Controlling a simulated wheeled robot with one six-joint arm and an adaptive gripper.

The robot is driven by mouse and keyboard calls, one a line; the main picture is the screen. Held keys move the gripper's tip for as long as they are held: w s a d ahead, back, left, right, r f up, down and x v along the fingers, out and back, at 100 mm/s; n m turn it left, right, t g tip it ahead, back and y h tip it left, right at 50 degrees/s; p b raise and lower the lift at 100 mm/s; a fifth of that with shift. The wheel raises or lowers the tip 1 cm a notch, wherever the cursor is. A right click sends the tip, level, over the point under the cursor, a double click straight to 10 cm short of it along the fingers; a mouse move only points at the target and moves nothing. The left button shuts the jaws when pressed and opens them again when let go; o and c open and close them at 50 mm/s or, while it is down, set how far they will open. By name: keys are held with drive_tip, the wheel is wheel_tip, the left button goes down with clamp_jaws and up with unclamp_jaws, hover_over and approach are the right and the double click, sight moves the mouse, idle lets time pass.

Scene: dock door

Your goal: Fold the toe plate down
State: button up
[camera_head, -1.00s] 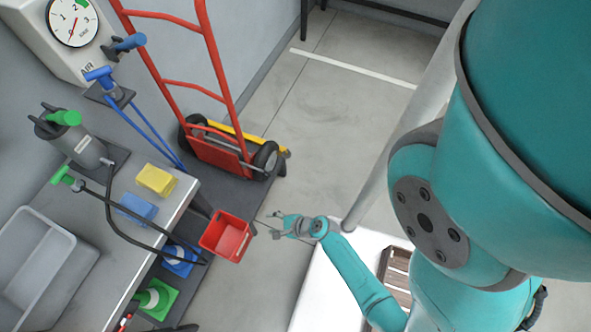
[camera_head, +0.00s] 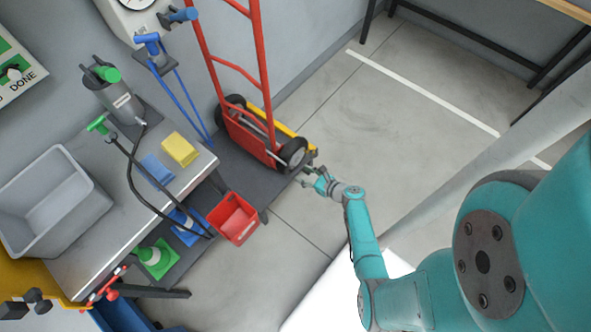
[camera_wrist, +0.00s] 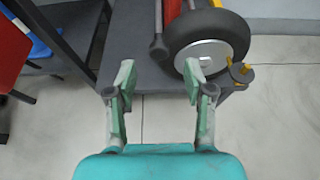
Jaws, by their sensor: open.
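The red hand truck (camera_head: 238,69) stands upright on a dark low platform against the wall. A red panel (camera_head: 248,140) at the foot of its frame, between the wheels, looks like the toe plate and appears raised; its hinge is not clear. A yellow bar (camera_head: 284,128) runs behind the wheels. My gripper (camera_head: 304,176) is open and empty, just in front of the near wheel (camera_head: 293,153). In the wrist view, my gripper (camera_wrist: 159,76) points at the platform edge, and the wheel (camera_wrist: 207,42) is beyond the right finger. I see no contact with the truck.
A red bin (camera_head: 234,218) hangs by the steel bench's end, left of my gripper. The bench holds a grey tub (camera_head: 62,190), a yellow block (camera_head: 180,149) and a blue block (camera_head: 156,170). Blue-handled pump tubes stand left of the truck. Open floor (camera_head: 370,130) lies to the right.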

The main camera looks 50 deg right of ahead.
drive_tip(key=shift+x, duration=2.75)
drive_tip(key=shift+a, duration=0.1)
clamp_jaws()
